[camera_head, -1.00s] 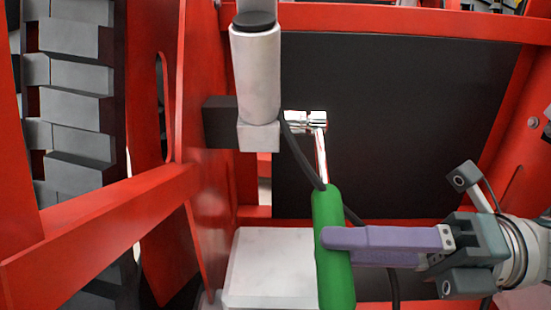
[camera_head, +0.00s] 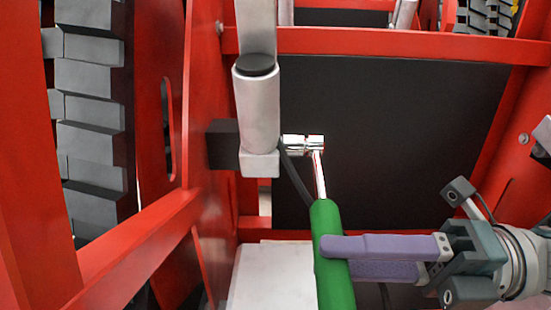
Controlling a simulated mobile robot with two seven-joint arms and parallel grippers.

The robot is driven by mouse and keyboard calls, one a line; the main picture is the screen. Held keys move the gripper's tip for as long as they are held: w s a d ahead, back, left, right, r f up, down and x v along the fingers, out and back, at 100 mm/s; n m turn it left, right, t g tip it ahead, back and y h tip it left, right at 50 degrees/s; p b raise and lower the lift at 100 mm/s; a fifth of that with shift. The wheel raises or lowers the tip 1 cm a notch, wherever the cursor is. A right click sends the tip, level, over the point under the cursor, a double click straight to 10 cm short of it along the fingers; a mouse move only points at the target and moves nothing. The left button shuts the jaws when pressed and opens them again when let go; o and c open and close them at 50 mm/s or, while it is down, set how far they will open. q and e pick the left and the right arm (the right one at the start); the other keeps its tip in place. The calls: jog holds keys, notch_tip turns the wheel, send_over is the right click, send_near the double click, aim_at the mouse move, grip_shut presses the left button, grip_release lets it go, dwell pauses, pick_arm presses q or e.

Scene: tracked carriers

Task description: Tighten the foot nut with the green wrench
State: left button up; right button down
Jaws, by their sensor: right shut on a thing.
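The green wrench (camera_head: 328,250) has a green handle and a chrome shaft that runs up to a chrome socket head (camera_head: 303,144). My right gripper (camera_head: 330,256) comes in from the right and is shut on the green handle with its purple fingers. The socket head lies horizontally and points left, towards the dark block beside the grey cylinder. The foot nut cannot be made out; the cylinder's lower end may hide it. My left gripper is not in view.
A grey vertical cylinder (camera_head: 258,110) stands left of the socket head, with a dark block (camera_head: 222,145) behind it. Red frame beams (camera_head: 130,250) and a track (camera_head: 92,110) fill the left. A black panel (camera_head: 400,130) lies behind. A white block (camera_head: 268,278) is below.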

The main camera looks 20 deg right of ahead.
jog(key=shift+r, duration=0.35)
jog(key=shift+r+m+p, duration=0.7)
jog(key=shift+m+p, duration=0.1)
jog(key=shift+p, duration=0.25)
jog(key=shift+r+m+p, duration=0.5)
jog(key=shift+r+p, duration=0.3)
jog(key=shift+p, duration=0.1)
jog(key=shift+w+r+m+p, duration=0.15)
jog(key=shift+r+m+p, duration=0.45)
jog(key=shift+r+p, duration=0.2)
jog(key=shift+f, duration=0.2)
